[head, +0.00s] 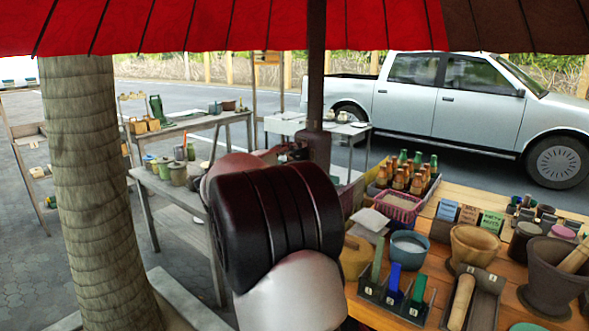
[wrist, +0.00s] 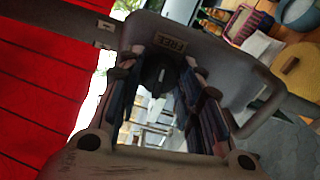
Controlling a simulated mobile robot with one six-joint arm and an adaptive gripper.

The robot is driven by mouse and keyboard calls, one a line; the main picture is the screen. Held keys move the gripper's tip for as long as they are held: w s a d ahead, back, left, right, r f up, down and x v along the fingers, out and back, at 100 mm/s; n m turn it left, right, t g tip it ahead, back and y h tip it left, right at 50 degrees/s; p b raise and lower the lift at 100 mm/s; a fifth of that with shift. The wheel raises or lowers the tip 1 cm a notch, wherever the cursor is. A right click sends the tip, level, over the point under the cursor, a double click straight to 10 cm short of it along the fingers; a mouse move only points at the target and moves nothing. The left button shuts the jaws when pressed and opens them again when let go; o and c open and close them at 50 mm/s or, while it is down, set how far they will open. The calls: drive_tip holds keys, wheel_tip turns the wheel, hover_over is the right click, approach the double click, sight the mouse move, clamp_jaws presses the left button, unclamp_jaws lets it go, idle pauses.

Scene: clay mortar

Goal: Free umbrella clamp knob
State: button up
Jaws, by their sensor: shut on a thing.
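The dark umbrella pole (head: 316,70) rises in the head view, with a brown clamp (head: 317,145) around it. In the wrist view the grey clamp body (wrist: 230,62) carries a label (wrist: 170,44) that seems to read FREE. A dark round knob (wrist: 156,76) with a pale mark sits below the label. My gripper (wrist: 160,85) has one finger on each side of the knob and is shut on it. In the head view my dark arm links hide most of my gripper and the knob.
The red umbrella canopy (head: 220,25) hangs overhead. A wooden table (head: 405,305) at right holds mortars (head: 472,246), a bottle crate (head: 432,183) and a pink basket (head: 398,205). A tree trunk (head: 92,190) stands at left. A silver pickup (head: 450,105) is parked behind.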

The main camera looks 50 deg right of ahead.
drive_tip(key=shift+f+m+b, duration=0.1)
drive_tip(key=shift+m+b, duration=0.2)
drive_tip(key=shift+m, duration=0.3)
drive_tip(key=o, duration=1.1)
drive_tip(key=shift+c, duration=0.2)
drive_tip(key=shift+a, duration=0.1)
drive_tip(key=s+a, duration=0.1)
drive_tip(key=a, duration=1)
drive_tip(key=shift+a, duration=0.4)
